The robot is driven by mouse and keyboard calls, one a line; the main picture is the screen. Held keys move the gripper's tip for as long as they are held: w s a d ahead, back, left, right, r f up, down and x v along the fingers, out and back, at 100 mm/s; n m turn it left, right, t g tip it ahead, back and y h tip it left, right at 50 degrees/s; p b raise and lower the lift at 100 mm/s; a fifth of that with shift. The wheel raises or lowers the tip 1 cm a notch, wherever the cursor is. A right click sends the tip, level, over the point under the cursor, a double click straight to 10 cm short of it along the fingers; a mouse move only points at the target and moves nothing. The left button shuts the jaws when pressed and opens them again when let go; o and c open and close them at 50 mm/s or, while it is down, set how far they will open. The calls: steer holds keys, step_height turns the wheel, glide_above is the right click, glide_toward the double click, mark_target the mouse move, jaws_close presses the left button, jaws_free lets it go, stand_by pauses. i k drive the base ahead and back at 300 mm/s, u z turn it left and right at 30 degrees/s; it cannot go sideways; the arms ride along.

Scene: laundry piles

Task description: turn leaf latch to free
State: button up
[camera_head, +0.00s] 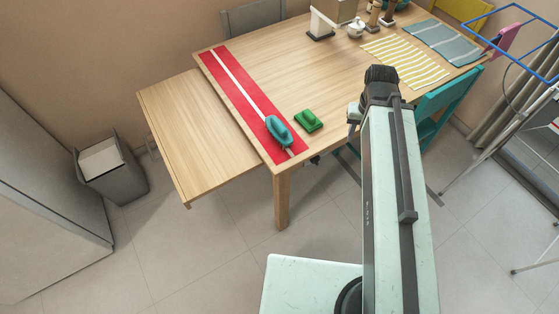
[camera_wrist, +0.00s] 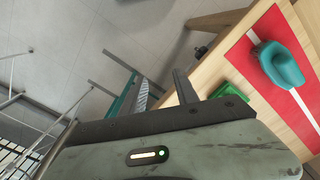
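The wooden table (camera_head: 282,75) has a leaf (camera_head: 190,135) extending from its left side. A small dark fitting (camera_wrist: 201,51) sits at the table's edge beside a leg in the wrist view; a dark part also shows under the near edge (camera_head: 315,160) in the head view. It may be the leaf latch, but its position is too small to read. My gripper (camera_wrist: 150,98) shows only partly, at the bottom of the wrist view, apart from the fitting.
A red runner (camera_head: 222,73) with a white stripe crosses the table. A teal iron-shaped object (camera_head: 278,130) stands on it, with a green block (camera_head: 308,120) beside it. A teal chair (camera_head: 447,98) stands right of my arm. A grey bin (camera_head: 112,175) is left; floor before the leaf is clear.

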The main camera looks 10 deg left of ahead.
mark_target(316, 160)
steer(key=u, duration=0.35)
steer(key=i, duration=0.4)
steer(key=u, duration=1.8)
steer(key=k, duration=0.6)
steer(key=z, duration=1.35)
